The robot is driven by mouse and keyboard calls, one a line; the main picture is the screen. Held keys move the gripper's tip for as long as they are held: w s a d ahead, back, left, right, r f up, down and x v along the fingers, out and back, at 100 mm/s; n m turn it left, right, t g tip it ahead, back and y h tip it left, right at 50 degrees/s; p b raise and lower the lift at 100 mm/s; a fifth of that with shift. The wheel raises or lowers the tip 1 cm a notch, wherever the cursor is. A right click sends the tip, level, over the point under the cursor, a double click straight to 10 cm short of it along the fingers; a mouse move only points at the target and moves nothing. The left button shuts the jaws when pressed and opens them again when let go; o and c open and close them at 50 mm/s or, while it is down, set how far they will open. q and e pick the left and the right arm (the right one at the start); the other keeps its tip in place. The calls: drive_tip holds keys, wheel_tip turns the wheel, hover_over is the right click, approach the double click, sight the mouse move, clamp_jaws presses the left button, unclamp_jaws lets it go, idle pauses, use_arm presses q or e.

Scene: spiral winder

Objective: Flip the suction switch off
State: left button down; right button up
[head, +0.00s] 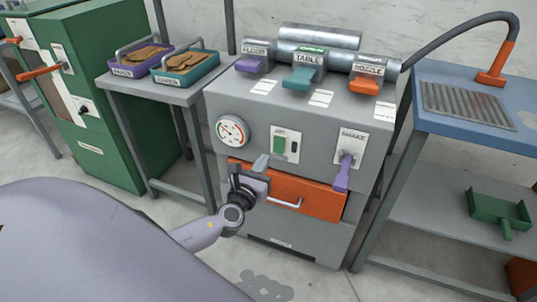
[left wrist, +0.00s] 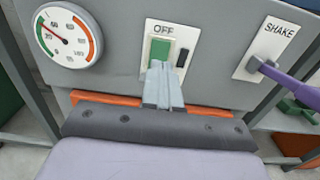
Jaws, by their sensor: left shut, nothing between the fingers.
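The suction switch is a green rocker (head: 280,145) on a white plate on the grey machine's front. In the left wrist view the green rocker (left wrist: 160,50) is under a label reading OFF, with a small dark piece to its right. My left gripper (head: 262,162) is shut and empty, just below and left of the rocker in the head view. In the left wrist view its fingertips (left wrist: 157,68) overlap the rocker's lower edge. I cannot tell whether they touch it. My right gripper is not in view.
A round gauge (head: 232,130) is left of the switch. A purple SHAKE lever (head: 344,172) is to the right. An orange drawer (head: 318,198) with a handle is below. Purple, teal and orange levers (head: 300,77) line the machine's top.

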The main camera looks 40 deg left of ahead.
use_arm(q)
drive_tip(key=shift+r+p+v, duration=0.15)
drive_tip(key=shift+r+v, duration=0.05)
drive_tip(key=shift+v, duration=1.2)
drive_tip(key=shift+r+p+v, duration=0.15)
drive_tip(key=shift+r+v, duration=0.05)
drive_tip(key=shift+v, duration=1.2)
drive_tip(key=s+d+f+n+g+h, duration=0.4)
drive_tip(key=s+d+f+n+g, duration=0.55)
drive_tip(key=n, duration=1.25)
drive_tip(key=s+d+n+t+h, duration=0.2)
drive_tip(key=s+d+n+h, duration=0.1)
drive_tip(key=s+d+n, duration=0.45)
wheel_tip(320, 180, up, 11)
drive_tip(key=a+n+p, duration=0.1)
drive_tip(key=a+p, duration=0.1)
drive_tip(key=p, duration=1.1)
drive_tip(key=shift+s+a+y, duration=0.3)
drive_tip(key=shift+a+y, duration=0.1)
drive_tip(key=shift+f+n, duration=0.15)
drive_tip(key=shift+n, duration=0.1)
